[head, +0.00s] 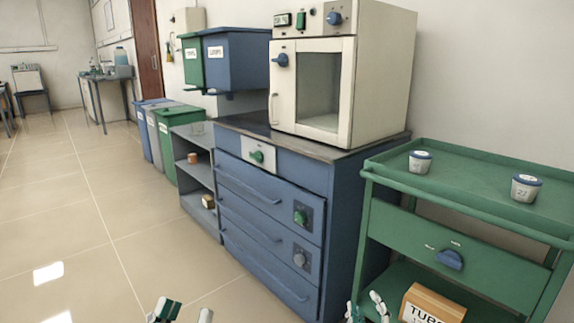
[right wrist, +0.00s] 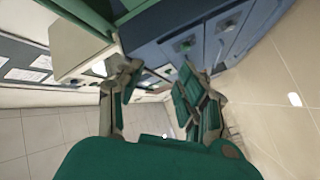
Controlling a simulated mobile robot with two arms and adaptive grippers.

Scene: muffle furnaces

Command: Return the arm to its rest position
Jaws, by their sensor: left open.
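My left gripper (head: 185,313) shows only its fingertips at the bottom edge of the head view, apart and empty above the floor. Most of both arms is out of view.
A muffle furnace (head: 375,75), door shut, stands on a blue drawer cabinet (head: 350,205). A green cart (head: 482,212) carries two labelled jars (head: 420,162) (head: 525,187) and, lower down, a box (head: 432,302). The tiled floor (head: 75,230) at left is clear.

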